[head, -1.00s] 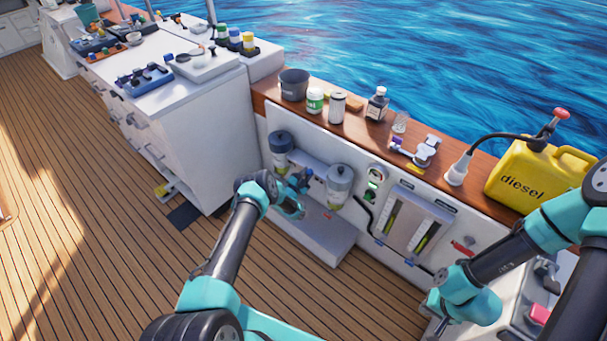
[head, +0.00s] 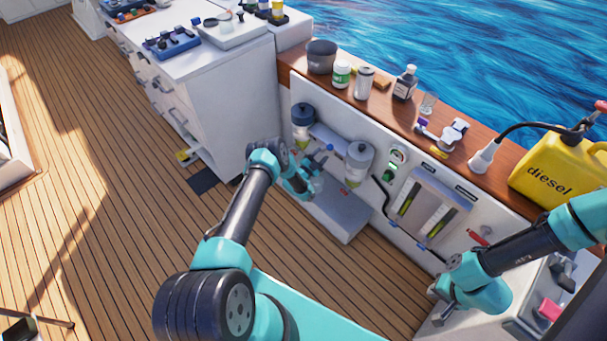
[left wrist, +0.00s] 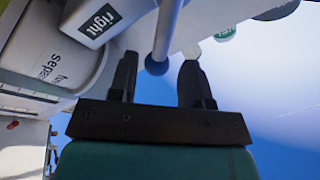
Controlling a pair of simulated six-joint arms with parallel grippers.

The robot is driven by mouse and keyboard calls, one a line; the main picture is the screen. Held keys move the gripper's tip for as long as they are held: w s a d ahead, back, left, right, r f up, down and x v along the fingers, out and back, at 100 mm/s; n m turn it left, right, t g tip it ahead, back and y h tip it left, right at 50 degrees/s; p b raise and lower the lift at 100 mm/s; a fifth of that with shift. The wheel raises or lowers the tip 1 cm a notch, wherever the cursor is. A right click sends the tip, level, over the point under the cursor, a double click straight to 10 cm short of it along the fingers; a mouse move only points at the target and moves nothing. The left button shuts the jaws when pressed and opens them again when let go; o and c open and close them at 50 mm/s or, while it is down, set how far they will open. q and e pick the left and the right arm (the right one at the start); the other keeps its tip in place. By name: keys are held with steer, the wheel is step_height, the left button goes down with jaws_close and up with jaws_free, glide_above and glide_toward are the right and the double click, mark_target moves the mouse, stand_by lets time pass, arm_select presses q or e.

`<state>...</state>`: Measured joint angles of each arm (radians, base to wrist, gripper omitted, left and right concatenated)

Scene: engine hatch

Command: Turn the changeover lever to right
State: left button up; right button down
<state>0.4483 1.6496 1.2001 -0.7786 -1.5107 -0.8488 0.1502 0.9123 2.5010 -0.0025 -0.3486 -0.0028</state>
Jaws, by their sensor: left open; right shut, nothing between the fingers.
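The changeover lever (left wrist: 157,62) shows in the left wrist view as a grey-blue rod with a round ball end. In the head view its blue knob (head: 330,147) seems to show between the two filters. My left gripper (head: 318,162) is open in front of the hatch panel. In the left wrist view its fingers (left wrist: 160,78) stand on either side of the ball end; contact cannot be told. The right filter (head: 357,162) has a grey cap, labelled "right" (left wrist: 98,18) in the wrist view. The left filter (head: 303,118) has a dark blue cap. My right gripper (head: 440,292) is shut and empty, low at the right.
The wooden ledge (head: 395,112) above carries a pot (head: 321,56), bottles, a can and a yellow diesel canister (head: 550,170). A gauge panel (head: 428,208) is right of the filters. A white step (head: 345,215) lies below. The deck at left is open.

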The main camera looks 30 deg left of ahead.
arm_select(q)
steer(key=v, duration=1.2)
steer(key=shift+s, duration=0.35)
steer(key=s+d+r+n+g+y, duration=0.2)
steer(key=s+d+r+n+g, duration=0.25)
steer(key=d+n+g, duration=0.35)
steer(key=s+d+r+n+g, duration=0.2)
steer(key=s+r+g, duration=0.3)
steer(key=s, duration=0.7)
steer(key=s+d+r+n+g, duration=0.3)
steer(key=s+r+g, duration=0.3)
steer(key=s, duration=0.5)
steer(key=shift+s+d+r, duration=0.4)
steer(key=shift+d+r, duration=0.1)
steer(key=shift+d, duration=0.1)
